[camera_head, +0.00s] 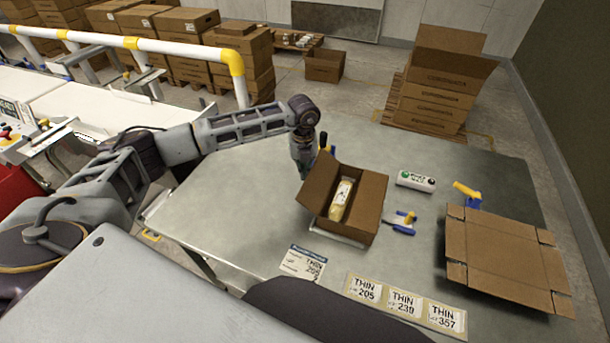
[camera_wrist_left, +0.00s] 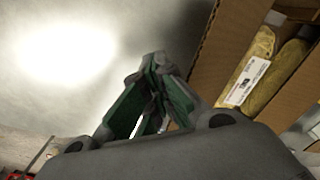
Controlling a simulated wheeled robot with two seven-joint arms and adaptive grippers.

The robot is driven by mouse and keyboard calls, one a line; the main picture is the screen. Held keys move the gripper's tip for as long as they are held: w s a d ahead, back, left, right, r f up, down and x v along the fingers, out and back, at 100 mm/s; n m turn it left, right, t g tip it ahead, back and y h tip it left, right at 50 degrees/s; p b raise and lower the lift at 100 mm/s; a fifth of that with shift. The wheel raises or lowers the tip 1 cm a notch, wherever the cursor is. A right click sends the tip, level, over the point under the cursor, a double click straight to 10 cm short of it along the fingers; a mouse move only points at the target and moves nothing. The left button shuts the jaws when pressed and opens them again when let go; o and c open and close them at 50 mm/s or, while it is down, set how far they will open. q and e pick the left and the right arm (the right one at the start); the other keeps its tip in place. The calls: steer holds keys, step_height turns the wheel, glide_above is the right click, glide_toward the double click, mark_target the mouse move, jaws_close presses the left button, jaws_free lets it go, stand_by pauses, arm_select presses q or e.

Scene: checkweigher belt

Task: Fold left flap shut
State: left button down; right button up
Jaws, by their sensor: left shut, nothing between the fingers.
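An open cardboard box (camera_head: 354,224) stands on the table with a yellow, white-labelled package (camera_head: 341,199) inside. Its left flap (camera_head: 318,186) stands up and leans outward on the left side. In the left wrist view the flap (camera_wrist_left: 222,50) is a brown panel to the right of the gripper, and labelled packages (camera_wrist_left: 262,75) show beyond it. My left gripper (camera_head: 301,170) is at the outer left side of the box, near the flap's far end. In the left wrist view the left gripper (camera_wrist_left: 152,62) is shut and empty. I cannot tell whether it touches the flap. My right gripper is not visible.
A flattened carton (camera_head: 505,258) lies at the right of the table (camera_head: 240,225). A white roll (camera_head: 416,181), a blue-handled tool (camera_head: 402,222) and a yellow-and-blue tape dispenser (camera_head: 467,194) lie between. THIN label cards (camera_head: 404,304) lie at the front. The table left of the box is clear.

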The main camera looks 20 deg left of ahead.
mark_target(314, 174)
arm_select(q)
steer(key=shift+w+d+r, duration=0.1)
steer(key=shift+d+r, duration=0.05)
steer(key=shift+d, duration=1.8)
steer(key=shift+a, duration=0.1)
steer(key=shift+r, duration=0.1)
steer(key=shift+d+r, duration=0.3)
steer(key=shift+d, duration=0.3)
steer(key=shift+d+r, duration=0.25)
steer(key=shift+d, duration=0.3)
steer(key=shift+w+d+r+p, duration=0.1)
steer(key=shift+d+r+p, duration=0.2)
steer(key=shift+d, duration=0.3)
steer(key=shift+d+r+p, duration=0.15)
steer(key=shift+d+r, duration=0.15)
steer(key=shift+d, duration=0.25)
